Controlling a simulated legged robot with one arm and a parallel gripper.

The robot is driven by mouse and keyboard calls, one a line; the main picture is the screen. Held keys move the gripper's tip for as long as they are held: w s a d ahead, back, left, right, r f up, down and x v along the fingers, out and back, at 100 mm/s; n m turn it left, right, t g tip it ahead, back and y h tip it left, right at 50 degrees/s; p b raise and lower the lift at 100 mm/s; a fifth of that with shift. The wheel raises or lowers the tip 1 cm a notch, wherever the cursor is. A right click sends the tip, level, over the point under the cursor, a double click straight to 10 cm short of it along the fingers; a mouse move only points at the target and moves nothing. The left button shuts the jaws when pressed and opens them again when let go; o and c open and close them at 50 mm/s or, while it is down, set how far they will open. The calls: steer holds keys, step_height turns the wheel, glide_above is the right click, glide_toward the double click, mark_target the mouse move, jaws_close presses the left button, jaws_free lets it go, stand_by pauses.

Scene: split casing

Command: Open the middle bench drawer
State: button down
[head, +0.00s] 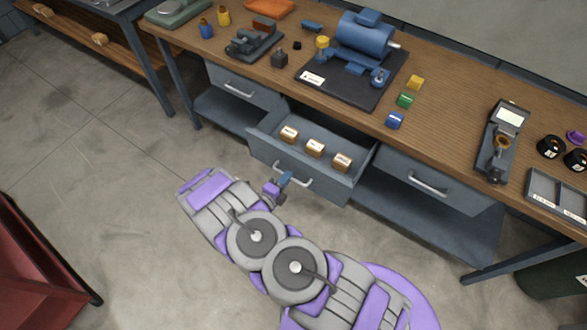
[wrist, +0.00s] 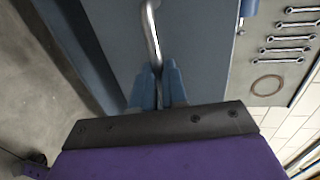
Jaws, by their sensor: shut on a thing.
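The middle bench drawer (head: 335,185) stands pulled out from under the wooden bench, its inside in view. Several small tan boxes with white labels (head: 315,149) sit in it in a row. Its pale bar handle (head: 293,176) is on the drawer front. My gripper (head: 285,180) is at the handle. In the wrist view my gripper's blue fingers (wrist: 158,85) close around the lower part of the handle (wrist: 152,38), against the grey-blue drawer front (wrist: 195,50). The fingers hide part of the handle.
The left drawer (head: 240,86) and right drawer (head: 430,180) are shut. A red cabinet (head: 40,250) stands at lower left.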

steer(key=shift+s+a+f, duration=0.1)
steer(key=shift+s+a, duration=0.2)
steer(key=shift+s, duration=0.4)
steer(key=shift+s+a+f, duration=0.1)
steer(key=shift+s+a, duration=0.2)
steer(key=shift+s, duration=0.35)
steer(key=c, duration=1.2)
jaws_free()
steer(key=shift+w, duration=0.15)
steer(key=shift+o, duration=0.2)
steer(key=shift+r, duration=0.1)
steer(key=shift+a, duration=0.15)
